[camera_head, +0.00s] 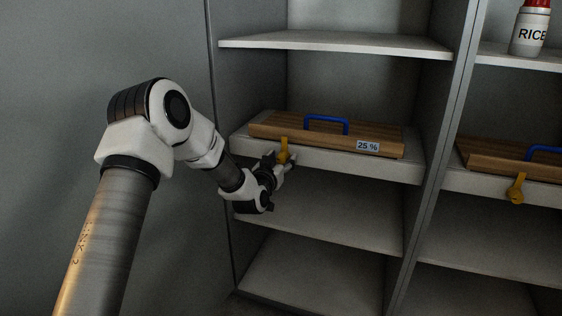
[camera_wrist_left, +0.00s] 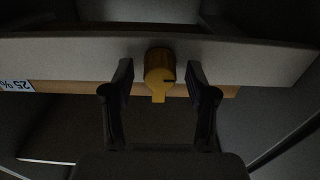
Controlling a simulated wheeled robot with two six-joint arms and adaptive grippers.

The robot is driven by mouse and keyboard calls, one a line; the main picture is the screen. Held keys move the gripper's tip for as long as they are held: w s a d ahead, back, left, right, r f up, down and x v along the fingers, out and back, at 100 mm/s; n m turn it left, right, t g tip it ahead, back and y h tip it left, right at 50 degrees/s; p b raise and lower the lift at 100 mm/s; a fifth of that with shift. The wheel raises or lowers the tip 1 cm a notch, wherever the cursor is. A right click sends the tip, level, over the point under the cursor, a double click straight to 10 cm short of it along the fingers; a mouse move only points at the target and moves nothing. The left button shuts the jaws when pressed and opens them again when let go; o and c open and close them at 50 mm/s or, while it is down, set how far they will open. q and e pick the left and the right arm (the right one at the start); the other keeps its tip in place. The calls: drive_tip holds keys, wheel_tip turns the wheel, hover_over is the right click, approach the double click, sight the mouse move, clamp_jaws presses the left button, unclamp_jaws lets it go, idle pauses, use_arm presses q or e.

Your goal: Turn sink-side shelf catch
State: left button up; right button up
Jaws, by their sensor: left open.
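A yellow catch (camera_head: 284,149) sits on the front edge of the left shelf (camera_head: 350,164), its tab pointing up in front of a wooden board (camera_head: 270,130) with a blue handle (camera_head: 326,124). In the left wrist view, which is upside down, the catch (camera_wrist_left: 159,68) lies between the two dark fingers of my left gripper (camera_wrist_left: 159,84). The fingers are apart, with a gap on each side of the catch. In the head view my left gripper (camera_head: 277,170) is at the shelf edge and hides the catch's lower part. My right gripper is not in view.
A "25 %" label (camera_head: 368,146) is on the board's front. A second board (camera_head: 500,158) with a yellow catch (camera_head: 516,188) is in the right bay. A RICE bottle (camera_head: 530,32) stands above it. The lower left shelf (camera_head: 340,220) is empty.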

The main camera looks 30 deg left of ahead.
use_arm(q)
clamp_jaws()
drive_tip(key=shift+r+m+p, duration=0.2)
drive_tip(key=shift+m+p, duration=0.9)
drive_tip(key=shift+p, duration=0.15)
drive_tip(key=m+p, duration=0.8)
drive_tip(key=shift+d+m+p, duration=0.15)
drive_tip(key=shift+m+p, duration=0.2)
drive_tip(key=shift+m, duration=0.05)
drive_tip(key=m+p, duration=0.3)
drive_tip(key=m, duration=0.1)
drive_tip(key=shift+f+p, duration=0.15)
drive_tip(key=shift+p, duration=0.2)
drive_tip(key=shift+f+m+p, duration=0.2)
drive_tip(key=shift+m+p, duration=0.8)
drive_tip(key=shift+m, duration=0.6)
